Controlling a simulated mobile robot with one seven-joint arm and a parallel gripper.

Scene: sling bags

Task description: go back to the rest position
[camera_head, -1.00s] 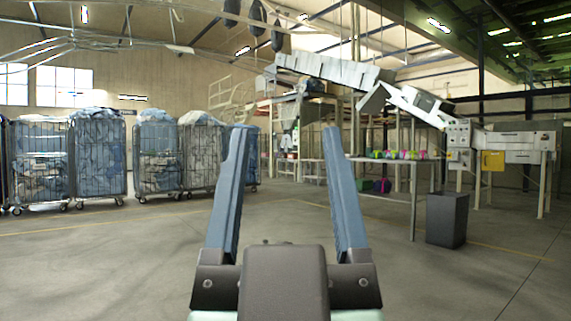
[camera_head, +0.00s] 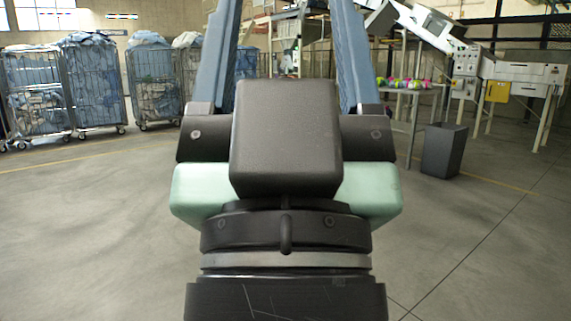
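My gripper (camera_head: 287,45) is in the middle of the head view, seen from behind. Its two long blue fingers stand wide apart on either side of the dark gripper body, and nothing shows between them except the far background. The fingertips are cut off by the top edge of the picture. The gripper's wrist fills the lower middle and hides the floor behind it.
Wire cage carts (camera_head: 93,85) full of blue bags stand in a row at the left. At the right are a table with colourful items (camera_head: 404,84), a dark grey box (camera_head: 443,150) on the floor, and conveyor machinery (camera_head: 520,72). The near concrete floor (camera_head: 90,230) is clear.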

